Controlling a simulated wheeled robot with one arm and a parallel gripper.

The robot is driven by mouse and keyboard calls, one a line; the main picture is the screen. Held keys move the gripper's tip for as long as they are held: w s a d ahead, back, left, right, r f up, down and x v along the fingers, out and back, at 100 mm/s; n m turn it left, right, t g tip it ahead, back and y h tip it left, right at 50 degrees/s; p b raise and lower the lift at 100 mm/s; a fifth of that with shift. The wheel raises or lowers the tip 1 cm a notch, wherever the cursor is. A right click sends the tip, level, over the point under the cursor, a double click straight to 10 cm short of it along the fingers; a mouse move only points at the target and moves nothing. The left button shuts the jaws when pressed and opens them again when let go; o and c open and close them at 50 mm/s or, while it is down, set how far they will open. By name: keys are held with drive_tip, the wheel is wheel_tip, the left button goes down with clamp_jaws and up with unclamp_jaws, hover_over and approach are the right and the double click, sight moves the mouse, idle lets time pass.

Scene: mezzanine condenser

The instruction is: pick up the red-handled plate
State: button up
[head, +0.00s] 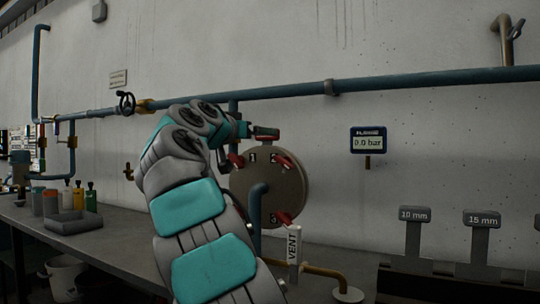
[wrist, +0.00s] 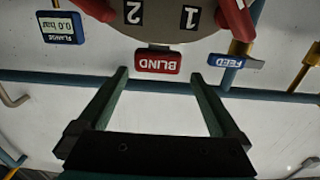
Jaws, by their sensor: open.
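The red handle, lettered BLIND (wrist: 158,61), sticks out from the edge of a round grey flange in the wrist view, which sees it upside down. In the head view a bit of red (head: 268,140) shows at the flange's top, mostly covered by my gripper. The plate behind the handle is hidden. My gripper (wrist: 159,76) is open and empty. Its two fingers point at the handle, one to each side, with the handle just beyond the tips; I cannot tell whether they touch. In the head view my gripper (head: 263,131) is at the flange's top.
The flange (head: 290,185) has numbered marks and red clamps (head: 284,219). A blue FEED tag (wrist: 236,62) is beside the handle in the wrist view. A blue pipe (head: 420,82) runs along the wall. A VENT tag (head: 294,246) stands below. A gauge (head: 368,140) reads 0.0 bar.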

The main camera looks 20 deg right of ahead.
sight(267, 138)
drive_tip(key=p+x, duration=0.2)
drive_tip(key=x, duration=0.4)
drive_tip(key=shift+d, duration=0.35)
drive_tip(key=shift+c, duration=0.2)
drive_tip(key=shift+a, duration=0.1)
clamp_jaws()
